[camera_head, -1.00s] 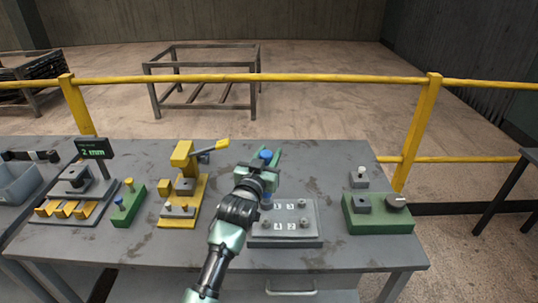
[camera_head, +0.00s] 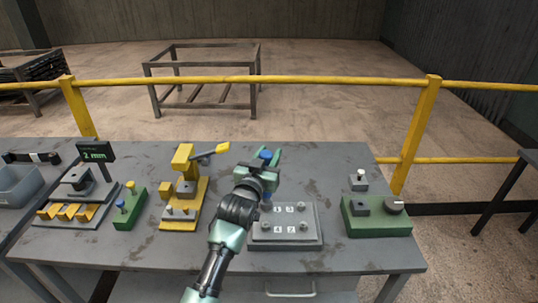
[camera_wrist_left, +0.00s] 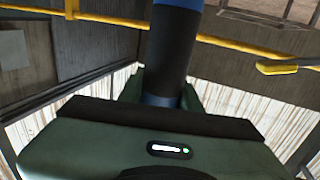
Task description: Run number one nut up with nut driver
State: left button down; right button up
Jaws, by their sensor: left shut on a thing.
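My left gripper (camera_head: 267,163) is shut on the nut driver (camera_head: 265,154), which stands about upright with its blue top showing above the fingers. Its blue lower end (camera_head: 267,205) shows below the gripper, at the back left stud position of the grey plate (camera_head: 309,238). The plate has several studs and small white number labels (camera_head: 278,229). The gripper hides the back left corner, so I cannot tell whether the driver is seated on a nut. In the left wrist view the driver's dark shaft (camera_wrist_left: 173,60) rises between the fingers. My right gripper is out of view.
A yellow lever press (camera_head: 184,195) stands left of the plate. Further left are a green block (camera_head: 129,212) with two pegs and a gauge display (camera_head: 96,151) reading 2 mm. A green box (camera_head: 377,218) with a knob stands to the right. The bench's back right is mostly clear.

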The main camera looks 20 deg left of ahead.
pick_arm(q)
notch_tip(320, 180, up, 6)
jog(key=p, duration=0.4)
jog(key=shift+f, duration=0.3)
